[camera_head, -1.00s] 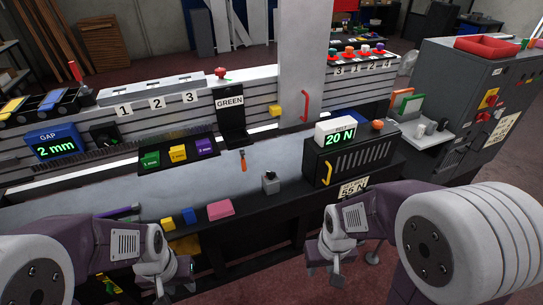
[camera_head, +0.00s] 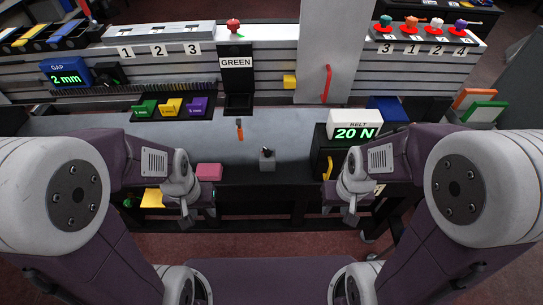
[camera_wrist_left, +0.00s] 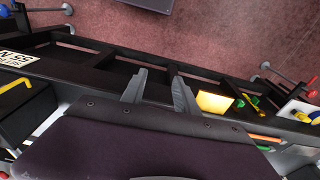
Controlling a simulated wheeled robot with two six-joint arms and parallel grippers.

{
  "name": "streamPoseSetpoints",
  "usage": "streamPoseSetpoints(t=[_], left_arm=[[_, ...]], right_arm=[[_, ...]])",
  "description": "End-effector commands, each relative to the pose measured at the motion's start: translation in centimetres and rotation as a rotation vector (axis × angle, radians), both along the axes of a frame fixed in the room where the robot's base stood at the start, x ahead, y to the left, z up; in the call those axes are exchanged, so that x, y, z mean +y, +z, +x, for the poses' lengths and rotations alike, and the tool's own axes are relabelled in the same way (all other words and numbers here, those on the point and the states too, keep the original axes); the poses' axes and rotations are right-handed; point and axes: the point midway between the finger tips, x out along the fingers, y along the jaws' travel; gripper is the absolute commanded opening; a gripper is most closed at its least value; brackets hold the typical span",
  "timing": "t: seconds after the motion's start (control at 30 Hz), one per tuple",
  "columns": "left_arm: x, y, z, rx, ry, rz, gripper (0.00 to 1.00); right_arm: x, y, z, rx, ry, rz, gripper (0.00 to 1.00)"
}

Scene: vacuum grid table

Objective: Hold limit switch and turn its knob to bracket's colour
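The limit switch (camera_head: 267,164) is a small grey box with a dark knob on top. It stands on the front part of the grey table, right of the pink block. The bracket (camera_head: 238,82) is black, with a sign reading GREEN (camera_head: 236,62) on its upper part. My left gripper (camera_head: 198,214) is in front of the table edge, left of and nearer than the switch. Its two fingers are apart and empty, and they also show in the left wrist view (camera_wrist_left: 159,88). My right gripper (camera_head: 338,213) is in front of the edge to the right, apparently open and empty.
A pink block (camera_head: 209,172) and an orange-handled tool (camera_head: 239,129) lie near the switch. A black box with a 20 N display (camera_head: 355,132) stands right. Green, yellow and purple blocks (camera_head: 171,107) sit at the back left.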

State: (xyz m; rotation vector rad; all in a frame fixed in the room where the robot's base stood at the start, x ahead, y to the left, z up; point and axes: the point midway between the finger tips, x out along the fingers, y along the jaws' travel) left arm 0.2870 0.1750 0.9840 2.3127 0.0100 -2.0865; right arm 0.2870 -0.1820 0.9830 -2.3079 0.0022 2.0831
Motion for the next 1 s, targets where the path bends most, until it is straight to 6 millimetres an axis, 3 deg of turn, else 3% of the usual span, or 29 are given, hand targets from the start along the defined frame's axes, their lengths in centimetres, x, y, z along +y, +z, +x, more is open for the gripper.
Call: streamPoseSetpoints(t=[0.07, 0.17, 0.27, 0.37, 0.47, 0.63, 0.8, 0.9, 1.0], left_arm=[[0.0, -0.1, 0.0, 0.0, 0.0, 0.0, 0.39], [-0.1, -0.5, 0.2, 0.016, 0.033, -0.013, 0.67], [-0.8, -2.1, 1.0, 0.093, 0.184, -0.076, 0.69], [-2.6, -4.8, 3.0, 0.233, 0.456, -0.206, 0.69], [-5.2, -7.3, 6.2, 0.393, 0.757, -0.385, 0.69], [-8.5, -10.5, 14.0, 0.652, 1.182, -0.742, 0.69], [-8.5, -12.0, 20.8, 0.834, 1.422, -1.065, 0.69], [-7.9, -12.1, 23.1, 0.89, 1.482, -1.184, 0.69], [-7.6, -12.1, 24.0, 0.915, 1.505, -1.24, 0.69]], right_arm=[[0.0, -0.1, 0.0, 0.0, 0.0, 0.0, 0.36], [0.0, -0.3, 0.0, 0.0, 0.0, 0.0, 0.36], [0.0, -1.2, 0.0, 0.0, 0.0, 0.0, 0.36], [0.0, -2.7, 0.0, 0.0, 0.0, 0.0, 0.36], [0.0, -4.0, 0.0, 0.0, 0.0, 0.0, 0.36], [0.0, -6.1, 0.0, 0.0, 0.0, 0.0, 0.36], [0.0, -7.4, 0.0, 0.0, 0.0, 0.0, 0.36], [0.0, -7.7, 0.0, 0.0, 0.0, 0.0, 0.36], [0.0, -7.7, 0.0, 0.0, 0.0, 0.0, 0.36]])
